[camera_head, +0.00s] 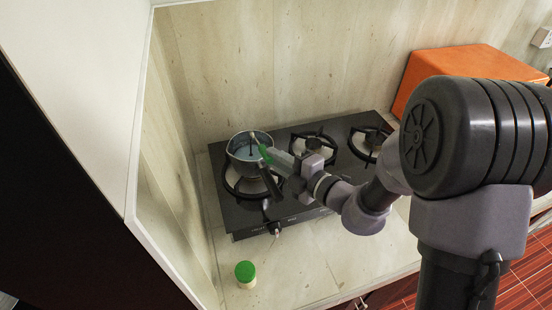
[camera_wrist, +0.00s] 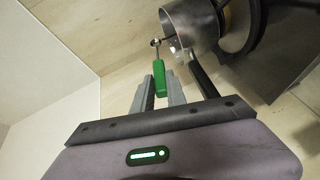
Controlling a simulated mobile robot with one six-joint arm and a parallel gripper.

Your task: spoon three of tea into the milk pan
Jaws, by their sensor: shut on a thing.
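My gripper (camera_wrist: 161,92) is shut on the green handle (camera_wrist: 159,78) of a small metal spoon (camera_wrist: 155,43). In the head view the gripper (camera_head: 279,160) is at the pan's right side, with the green handle (camera_head: 265,154) over the pan's rim. The milk pan (camera_head: 236,156) is a metal pan on the left burner, its dark handle pointing to the front. In the wrist view the spoon's bowl is close to the rim of the pan (camera_wrist: 195,22). I cannot tell what the spoon holds. A small jar with a green lid (camera_head: 245,270) stands on the counter in front of the stove.
The black gas stove (camera_head: 285,208) has two more burners to the right, both empty. An orange box (camera_head: 455,62) stands at the back right. A wall closes off the left side. The counter (camera_head: 305,265) around the jar is clear.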

